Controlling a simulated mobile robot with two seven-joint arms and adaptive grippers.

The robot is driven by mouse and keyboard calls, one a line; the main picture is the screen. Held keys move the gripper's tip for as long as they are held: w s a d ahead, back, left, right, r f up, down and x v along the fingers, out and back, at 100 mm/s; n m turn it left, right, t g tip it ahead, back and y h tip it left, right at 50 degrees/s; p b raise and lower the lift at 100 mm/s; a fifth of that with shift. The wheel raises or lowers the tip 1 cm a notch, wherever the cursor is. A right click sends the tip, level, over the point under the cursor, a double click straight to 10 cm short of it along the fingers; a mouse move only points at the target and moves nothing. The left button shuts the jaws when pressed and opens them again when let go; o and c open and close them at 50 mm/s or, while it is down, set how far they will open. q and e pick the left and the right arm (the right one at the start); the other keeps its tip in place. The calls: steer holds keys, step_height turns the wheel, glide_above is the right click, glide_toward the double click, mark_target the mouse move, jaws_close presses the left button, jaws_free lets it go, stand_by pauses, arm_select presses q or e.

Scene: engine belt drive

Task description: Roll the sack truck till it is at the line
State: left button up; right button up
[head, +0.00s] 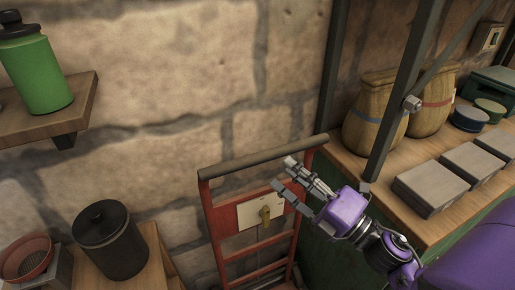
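The sack truck (208,217) stands upright against the stone wall, with a red frame, a dark bar handle (262,156) across its top and a pale plate with a brass-coloured piece on it. Its lower end runs out of the picture. My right gripper (285,174) is in front of the truck's upper right part, just below the handle. Its grey fingers are apart with nothing seen between them. I cannot tell whether they touch the frame. My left gripper is not in view. No line on the floor shows.
A wooden bench (345,161) with sacks, grey boxes (430,187) and tins stands close on the right, with dark metal posts. On the left are a shelf (85,95) with a green bottle (38,75) and a low wooden stand with a black canister (108,240).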

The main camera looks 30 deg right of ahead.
mark_target(271, 157)
steer(key=p+x, duration=0.1)
steer(key=x, duration=0.5)
steer(key=shift+a+r+p, duration=0.1)
steer(key=shift+r+p, duration=0.1)
steer(key=shift+p, duration=0.1)
steer(key=shift+w+a+r, duration=0.1)
steer(key=shift+w+a, duration=0.15)
steer(key=shift+w, duration=0.3)
steer(key=c, duration=0.8)
jaws_close()
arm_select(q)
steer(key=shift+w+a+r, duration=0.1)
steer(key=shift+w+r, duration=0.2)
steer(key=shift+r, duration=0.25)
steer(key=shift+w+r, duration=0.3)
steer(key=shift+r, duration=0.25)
